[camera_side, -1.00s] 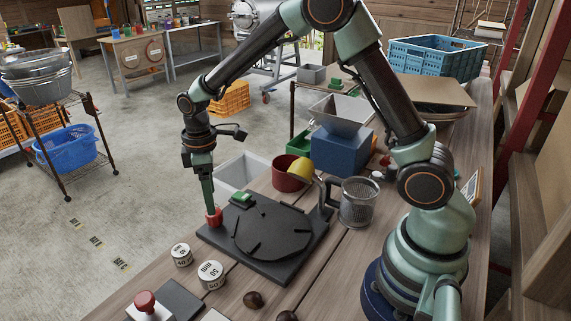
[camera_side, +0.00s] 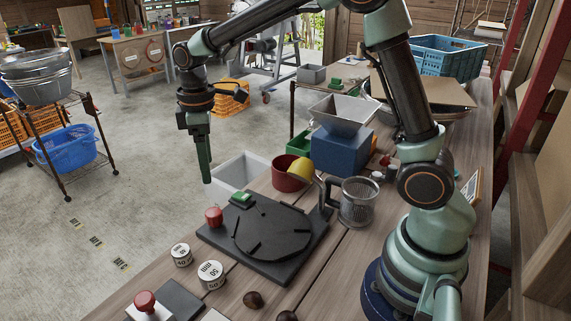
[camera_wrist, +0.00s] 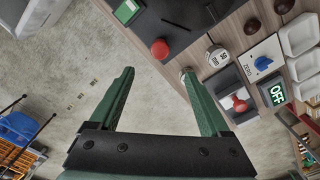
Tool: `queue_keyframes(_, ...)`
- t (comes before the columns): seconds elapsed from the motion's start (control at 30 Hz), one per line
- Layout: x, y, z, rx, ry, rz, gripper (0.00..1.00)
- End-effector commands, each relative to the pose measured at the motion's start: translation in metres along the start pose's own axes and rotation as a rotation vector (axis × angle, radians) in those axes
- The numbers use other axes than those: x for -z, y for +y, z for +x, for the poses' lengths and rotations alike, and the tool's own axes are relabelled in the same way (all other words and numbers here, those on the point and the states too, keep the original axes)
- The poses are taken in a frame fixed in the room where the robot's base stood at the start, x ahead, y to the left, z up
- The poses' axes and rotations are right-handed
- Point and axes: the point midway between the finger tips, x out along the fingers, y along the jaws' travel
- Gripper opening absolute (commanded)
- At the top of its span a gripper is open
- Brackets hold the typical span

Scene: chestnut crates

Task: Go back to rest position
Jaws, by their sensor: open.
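The red knob also shows in the wrist view (camera_wrist: 159,49), beyond the fingertips. A green button (camera_side: 241,197) sits beside it on the plate.
Two white weights (camera_side: 210,274) and a red push button (camera_side: 145,302) lie along the bench's near edge. A red mug (camera_side: 288,174), a metal mesh cup (camera_side: 357,202) and a blue box with a grey hopper (camera_side: 341,150) stand behind the plate. Space above the plate is clear.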

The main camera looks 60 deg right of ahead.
Motion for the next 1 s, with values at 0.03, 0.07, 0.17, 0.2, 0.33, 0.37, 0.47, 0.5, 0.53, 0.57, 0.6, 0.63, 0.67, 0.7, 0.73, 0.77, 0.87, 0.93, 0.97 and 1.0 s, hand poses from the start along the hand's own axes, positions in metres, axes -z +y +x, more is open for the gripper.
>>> queue_keyframes(0.03,-0.005,-0.001,-0.008,-0.011,0.015,0.024,0.81)
queue_keyframes(0.07,-0.008,-0.002,-0.014,-0.019,0.026,0.043,0.81)
queue_keyframes(0.17,-0.024,-0.007,-0.034,-0.049,0.069,0.125,0.81)
queue_keyframes(0.2,-0.032,-0.01,-0.041,-0.061,0.089,0.163,0.81)
queue_keyframes(0.33,-0.056,-0.021,-0.062,-0.097,0.154,0.284,0.81)
queue_keyframes(0.37,-0.061,-0.023,-0.065,-0.104,0.17,0.312,0.81)
queue_keyframes(0.47,-0.08,-0.032,-0.075,-0.128,0.223,0.404,0.81)
queue_keyframes(0.5,-0.088,-0.036,-0.078,-0.136,0.245,0.44,0.81)
queue_keyframes(0.53,-0.093,-0.039,-0.08,-0.142,0.261,0.468,0.81)
queue_keyframes(0.57,-0.099,-0.042,-0.082,-0.148,0.279,0.495,0.81)
queue_keyframes(0.6,-0.106,-0.046,-0.083,-0.155,0.301,0.531,0.81)
queue_keyframes(0.63,-0.111,-0.049,-0.084,-0.16,0.318,0.557,0.81)
queue_keyframes(0.67,-0.116,-0.051,-0.084,-0.164,0.334,0.582,0.81)
queue_keyframes(0.7,-0.122,-0.055,-0.084,-0.169,0.354,0.614,0.81)
queue_keyframes(0.73,-0.126,-0.057,-0.084,-0.172,0.369,0.637,0.81)
queue_keyframes(0.77,-0.129,-0.059,-0.083,-0.175,0.383,0.656,0.81)
queue_keyframes(0.87,-0.139,-0.065,-0.081,-0.181,0.419,0.711,0.81)
queue_keyframes(0.93,-0.143,-0.067,-0.08,-0.184,0.437,0.737,0.81)
queue_keyframes(0.97,-0.144,-0.067,-0.079,-0.185,0.441,0.744,0.81)
queue_keyframes(1.0,-0.145,-0.068,-0.079,-0.186,0.447,0.752,0.81)
